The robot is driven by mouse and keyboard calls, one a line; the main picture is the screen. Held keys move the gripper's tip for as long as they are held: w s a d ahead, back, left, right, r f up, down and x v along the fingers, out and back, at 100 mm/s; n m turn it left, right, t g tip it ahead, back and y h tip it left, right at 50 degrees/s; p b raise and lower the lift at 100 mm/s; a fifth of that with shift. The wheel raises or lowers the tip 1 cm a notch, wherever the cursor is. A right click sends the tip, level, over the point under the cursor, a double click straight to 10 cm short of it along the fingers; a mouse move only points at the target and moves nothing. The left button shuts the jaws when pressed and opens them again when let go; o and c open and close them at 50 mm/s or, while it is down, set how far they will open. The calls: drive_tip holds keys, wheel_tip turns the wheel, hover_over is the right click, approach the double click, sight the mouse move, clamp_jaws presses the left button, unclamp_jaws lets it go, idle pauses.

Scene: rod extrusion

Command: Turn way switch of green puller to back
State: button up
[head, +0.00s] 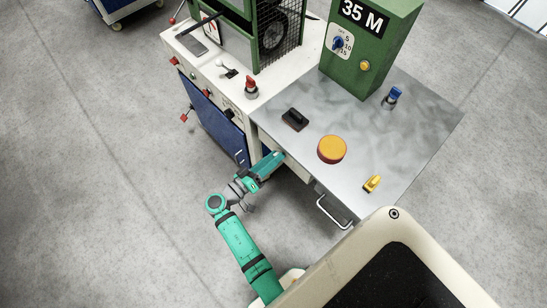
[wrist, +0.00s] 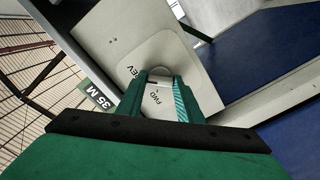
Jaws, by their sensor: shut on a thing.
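My gripper (head: 279,156) reaches the front side of the bench, just below the edge of its metal top. In the wrist view its two green fingers (wrist: 161,80) are shut on the way switch, on a pale plate (wrist: 117,32) marked REV and FWD. The fingers largely hide the switch, so its exact angle cannot be told; a rounded grey part (wrist: 160,68) shows between the tips. In the head view the switch is hidden. A green machine box marked 35 M (head: 366,50) stands on the bench; its label also shows in the wrist view (wrist: 98,97).
The metal benchtop (head: 415,135) holds a black block (head: 295,119), an orange round button (head: 332,149), a yellow switch (head: 372,184) and a blue knob (head: 393,95). A metal handle (head: 333,214) sticks out in front. A blue cabinet door (head: 212,118) is left of my gripper.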

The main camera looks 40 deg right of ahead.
idle(0.4)
drive_tip(key=o, duration=1.1)
drive_tip(key=a, duration=1)
drive_tip(key=shift+s+a, duration=0.4)
drive_tip(key=shift+f, duration=0.1)
